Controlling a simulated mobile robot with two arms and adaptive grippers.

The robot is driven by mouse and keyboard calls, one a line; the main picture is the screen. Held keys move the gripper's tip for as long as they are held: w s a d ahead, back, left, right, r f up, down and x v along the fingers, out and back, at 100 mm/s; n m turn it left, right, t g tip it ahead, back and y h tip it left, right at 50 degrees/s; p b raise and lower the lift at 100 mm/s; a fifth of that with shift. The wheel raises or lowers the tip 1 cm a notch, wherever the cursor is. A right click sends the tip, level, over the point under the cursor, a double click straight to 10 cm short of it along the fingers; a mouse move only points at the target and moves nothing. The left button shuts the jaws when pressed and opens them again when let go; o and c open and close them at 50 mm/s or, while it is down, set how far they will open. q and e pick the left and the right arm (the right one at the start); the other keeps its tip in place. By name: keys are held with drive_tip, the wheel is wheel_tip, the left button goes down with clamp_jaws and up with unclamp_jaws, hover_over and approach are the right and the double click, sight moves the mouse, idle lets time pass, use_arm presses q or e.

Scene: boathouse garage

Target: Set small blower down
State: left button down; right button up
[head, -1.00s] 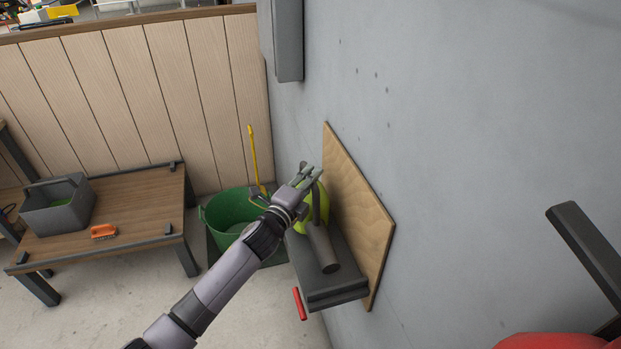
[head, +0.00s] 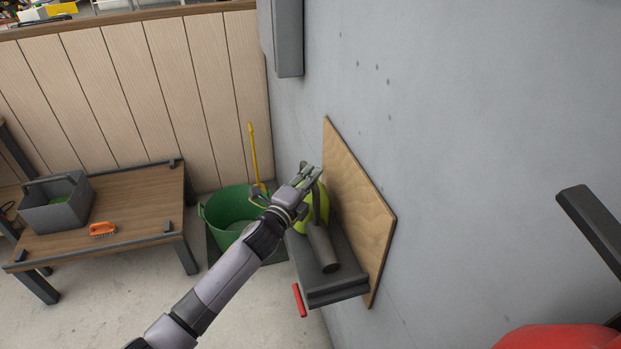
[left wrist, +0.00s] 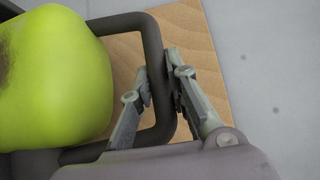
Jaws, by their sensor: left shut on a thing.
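The small blower has a yellow-green body (head: 318,205) and a grey nozzle (head: 323,247) that points toward the camera. It is at a dark grey wall shelf (head: 340,286), and I cannot tell whether it rests fully on it. My left gripper (head: 311,176) is shut on the blower's dark handle. In the left wrist view the fingers (left wrist: 160,88) close on the handle bar (left wrist: 153,45), beside the yellow-green body (left wrist: 50,75). The blower's underside is hidden. My right gripper is not in view.
A wooden board (head: 358,210) backs the shelf on the grey wall. A red handle (head: 299,300) is at the shelf's front left. A green tub (head: 229,213) stands behind left. A wooden table (head: 130,200) holds a grey tote (head: 57,206) and an orange brush (head: 103,230).

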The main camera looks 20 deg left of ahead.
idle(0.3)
use_arm(q)
drive_tip(key=c, duration=1.6)
unclamp_jaws()
drive_tip(key=shift+o, duration=0.7)
drive_tip(key=shift+f, duration=0.1)
drive_tip(key=shift+f, duration=0.25)
drive_tip(key=shift+r, duration=0.2)
drive_tip(key=c, duration=0.4)
drive_tip(key=shift+s, duration=0.15)
